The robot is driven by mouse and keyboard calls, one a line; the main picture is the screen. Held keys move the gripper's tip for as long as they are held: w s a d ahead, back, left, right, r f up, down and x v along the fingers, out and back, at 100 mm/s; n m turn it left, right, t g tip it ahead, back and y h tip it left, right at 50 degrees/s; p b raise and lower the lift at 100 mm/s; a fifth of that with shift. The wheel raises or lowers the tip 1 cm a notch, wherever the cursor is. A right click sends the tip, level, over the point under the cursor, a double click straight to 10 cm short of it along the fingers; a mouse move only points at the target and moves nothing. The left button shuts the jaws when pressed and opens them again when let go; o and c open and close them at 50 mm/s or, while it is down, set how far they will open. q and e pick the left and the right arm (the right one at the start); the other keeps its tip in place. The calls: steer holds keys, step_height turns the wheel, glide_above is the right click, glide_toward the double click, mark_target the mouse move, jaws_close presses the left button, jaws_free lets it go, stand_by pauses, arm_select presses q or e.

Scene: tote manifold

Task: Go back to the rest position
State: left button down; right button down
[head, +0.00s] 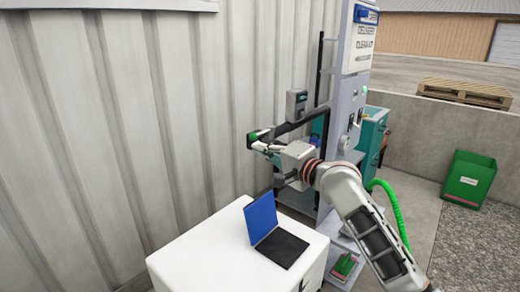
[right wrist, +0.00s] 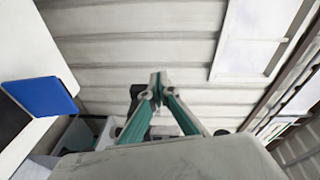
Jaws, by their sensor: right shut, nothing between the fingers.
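My right gripper (head: 262,146) is raised in front of the corrugated wall, left of the grey station (head: 347,110). Its fingers are closed together with nothing between them. In the right wrist view the closed fingertips (right wrist: 157,76) point toward the wall panels. A small green part (head: 252,138) shows right by the fingertips; I cannot tell whether they touch. My left gripper is not in view.
A white table (head: 190,258) with an open blue-and-black laptop (head: 262,218) stands below the right arm. A dark bar and small box (head: 296,103) jut out near the gripper. A green hose (head: 395,205) hangs beside the arm. A green bin (head: 470,178) stands far right.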

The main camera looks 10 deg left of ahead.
steer(key=shift+s, duration=0.5)
